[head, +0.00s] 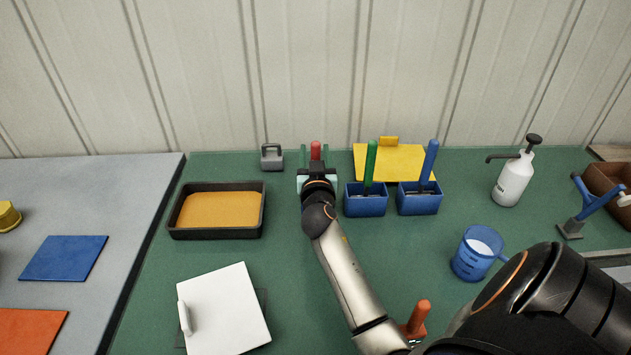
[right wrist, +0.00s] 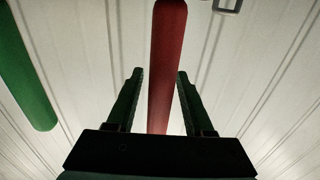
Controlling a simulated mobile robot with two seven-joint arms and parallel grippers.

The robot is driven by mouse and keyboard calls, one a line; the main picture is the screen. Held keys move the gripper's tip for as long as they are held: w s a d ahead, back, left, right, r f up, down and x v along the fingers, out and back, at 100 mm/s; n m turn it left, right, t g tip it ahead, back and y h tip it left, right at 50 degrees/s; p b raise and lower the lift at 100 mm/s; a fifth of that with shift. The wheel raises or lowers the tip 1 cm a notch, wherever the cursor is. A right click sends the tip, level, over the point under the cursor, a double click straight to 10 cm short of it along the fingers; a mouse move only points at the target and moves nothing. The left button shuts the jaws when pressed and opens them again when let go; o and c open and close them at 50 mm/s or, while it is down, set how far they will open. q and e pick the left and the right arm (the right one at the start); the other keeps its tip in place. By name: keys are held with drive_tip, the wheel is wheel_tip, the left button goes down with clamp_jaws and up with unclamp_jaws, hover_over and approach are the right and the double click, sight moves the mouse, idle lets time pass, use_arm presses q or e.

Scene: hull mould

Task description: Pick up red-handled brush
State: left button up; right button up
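The red-handled brush (head: 316,150) stands upright at the back of the green table; only its red handle shows above my right gripper, and its lower part is hidden. My right gripper (head: 314,158) is open around the handle, with one green finger on each side. In the right wrist view the red handle (right wrist: 166,65) rises between the fingers of my right gripper (right wrist: 159,85). A gap shows on its left side, and the right finger looks closer. My left gripper is not in view.
A green-handled brush (head: 370,165) and a blue-handled brush (head: 429,160) stand in blue holders just to the right. A black tray with orange contents (head: 172,220) lies to the left, and a grey weight (head: 272,158) behind. A blue jug (head: 470,262) stands right of my forearm.

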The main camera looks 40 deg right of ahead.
clamp_jaws()
idle(0.5)
